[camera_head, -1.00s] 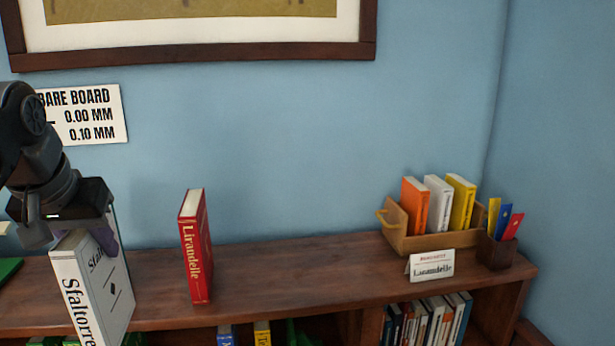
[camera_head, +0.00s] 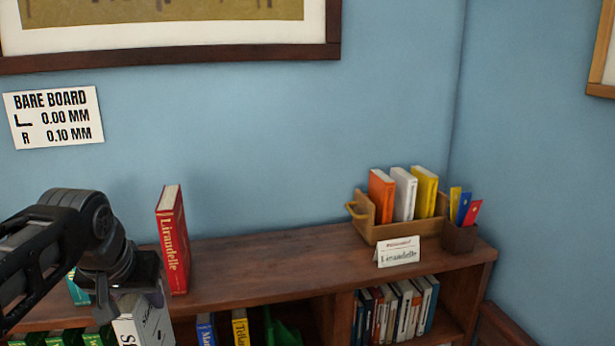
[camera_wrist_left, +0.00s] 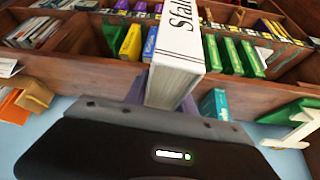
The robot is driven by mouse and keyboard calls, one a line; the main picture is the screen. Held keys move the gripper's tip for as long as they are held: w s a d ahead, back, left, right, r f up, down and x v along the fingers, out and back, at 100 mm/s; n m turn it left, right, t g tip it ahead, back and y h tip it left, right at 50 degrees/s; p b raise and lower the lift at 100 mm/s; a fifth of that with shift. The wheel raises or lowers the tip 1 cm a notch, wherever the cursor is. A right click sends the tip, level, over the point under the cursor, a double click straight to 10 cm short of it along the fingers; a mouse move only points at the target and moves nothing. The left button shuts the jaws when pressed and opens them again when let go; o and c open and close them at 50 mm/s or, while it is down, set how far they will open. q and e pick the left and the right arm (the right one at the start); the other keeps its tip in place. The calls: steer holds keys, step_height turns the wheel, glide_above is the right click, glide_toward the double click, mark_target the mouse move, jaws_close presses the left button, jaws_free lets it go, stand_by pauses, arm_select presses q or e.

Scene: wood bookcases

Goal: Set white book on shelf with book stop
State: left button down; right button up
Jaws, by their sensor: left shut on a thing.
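My left gripper (camera_head: 138,282) is shut on the white book (camera_head: 148,322), whose spine reads "Sfal…". The book is low at the left in the head view, its bottom cut off by the frame. In the left wrist view the white book (camera_wrist_left: 180,55) stretches away from my gripper (camera_wrist_left: 165,98) toward the shelves. A green piece (camera_head: 282,328), perhaps the book stop, stands in a lower compartment beside a yellow book (camera_head: 240,328) and a blue book (camera_head: 205,328). It seems to show in the left wrist view as a green shape (camera_wrist_left: 112,38). My right gripper is out of view.
A red book (camera_head: 172,245) stands upright on the wooden bookcase top (camera_head: 300,258). A wooden holder (camera_head: 400,230) with several books, a name card (camera_head: 398,254) and a dark cup (camera_head: 459,238) are at the right. Several books (camera_head: 395,312) fill the lower right compartment.

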arm_select(q)
steer(key=w+d+f+b, duration=0.1)
steer(key=w+d+f, duration=0.2)
steer(key=f, duration=0.5)
steer(key=w+d+f+m+b, duration=0.1)
steer(key=w+d+f+b, duration=0.1)
steer(key=f, duration=0.6)
steer(key=w+d+f+m+h+b, duration=0.1)
steer(key=w+d+f, duration=0.3)
steer(key=d+f, duration=0.2)
steer(key=shift+w+d+f, duration=0.3)
steer(key=shift+d+f, duration=0.05)
steer(key=shift+f, duration=0.6)
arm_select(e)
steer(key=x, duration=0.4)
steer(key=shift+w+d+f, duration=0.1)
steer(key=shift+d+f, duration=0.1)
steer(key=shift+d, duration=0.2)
arm_select(q)
steer(key=s+f, duration=0.4)
steer(key=f, duration=0.1)
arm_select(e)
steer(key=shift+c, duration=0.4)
